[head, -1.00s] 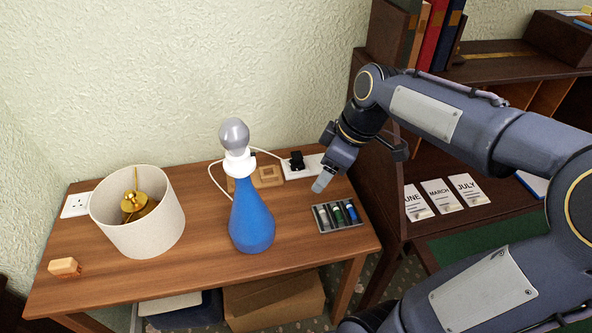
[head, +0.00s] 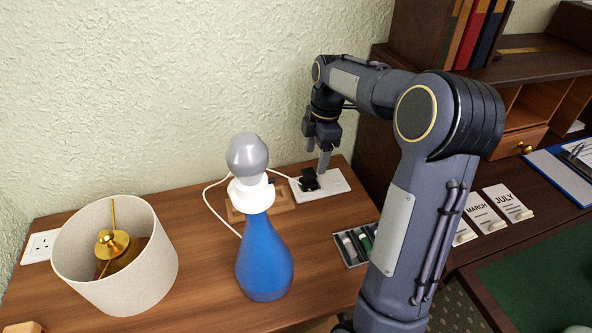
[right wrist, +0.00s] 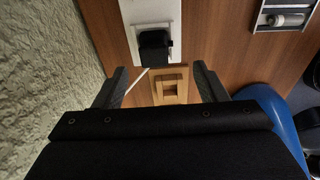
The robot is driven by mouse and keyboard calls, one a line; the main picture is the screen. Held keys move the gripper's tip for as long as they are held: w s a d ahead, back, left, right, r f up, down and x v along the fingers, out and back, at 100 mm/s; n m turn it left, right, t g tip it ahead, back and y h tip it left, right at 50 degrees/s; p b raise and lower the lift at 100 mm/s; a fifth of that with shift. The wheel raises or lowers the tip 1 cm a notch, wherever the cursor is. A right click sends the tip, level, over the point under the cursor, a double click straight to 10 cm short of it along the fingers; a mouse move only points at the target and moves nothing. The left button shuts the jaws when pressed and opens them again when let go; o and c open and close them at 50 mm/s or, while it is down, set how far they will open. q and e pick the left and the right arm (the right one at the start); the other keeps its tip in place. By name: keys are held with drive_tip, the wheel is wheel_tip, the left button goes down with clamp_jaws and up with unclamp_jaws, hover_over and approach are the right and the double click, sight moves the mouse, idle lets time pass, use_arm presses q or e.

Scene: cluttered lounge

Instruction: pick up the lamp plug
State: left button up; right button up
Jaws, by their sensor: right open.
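The black lamp plug (head: 309,180) sits in the white socket plate (head: 335,184) at the back of the wooden table. In the right wrist view the plug (right wrist: 154,47) shows beyond the fingertips, roughly midway between them. The white cord (head: 213,183) runs to the blue lamp base (head: 264,258), which stands upright with a grey bulb (head: 247,155). My left gripper is in neither current view.
A wooden block (head: 245,207) with a square recess lies beside the socket plate. The detached lampshade (head: 150,262) stands at the left. A battery tray (head: 346,251) lies at the right, partly behind my arm. The wall is close behind the plug.

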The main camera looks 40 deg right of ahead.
sight(309, 172)
drive_tip(key=shift+w+f, duration=0.25)
drive_tip(key=shift+w, duration=0.15)
drive_tip(key=shift+w+f, duration=0.1)
drive_tip(key=shift+f, duration=0.25)
drive_tip(key=f, duration=0.2)
drive_tip(key=f+b, duration=0.1)
drive_tip(key=f, duration=0.1)
drive_tip(key=a+f, duration=0.1)
drive_tip(key=f, duration=0.1)
drive_tip(key=shift+w+f+b, duration=0.15)
drive_tip(key=shift+f+b, duration=0.2)
drive_tip(key=shift+b, duration=0.05)
drive_tip(key=c, duration=1.2)
use_arm(q)
drive_tip(key=shift+w+f, duration=0.4)
drive_tip(key=shift+f, duration=0.45)
use_arm(e)
drive_tip(key=shift+r, duration=0.15)
